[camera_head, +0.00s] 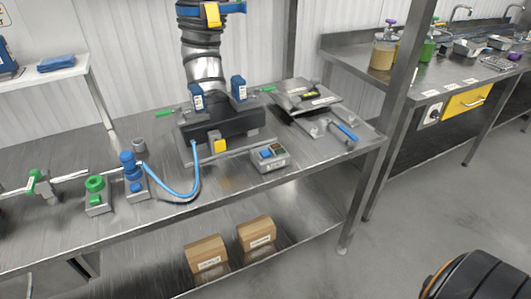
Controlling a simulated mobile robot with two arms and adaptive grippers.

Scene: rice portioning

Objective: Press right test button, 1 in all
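A small grey box with a blue top part (270,158) sits near the front edge of the steel bench, right of centre. Two upright blue units with white labels stand on a black machine base: a left unit (196,98) and a right unit (238,90). Each has a green-ended piece beside it. Labels are too small to read, and I cannot tell which part is the right test button. Neither gripper is in view.
The steel bench (120,222) also holds a green-topped fitting (96,190), a blue fitting (132,170) with a blue hose, and a plate stack (305,97). Cardboard boxes (207,258) lie on the lower shelf. A post stands at right.

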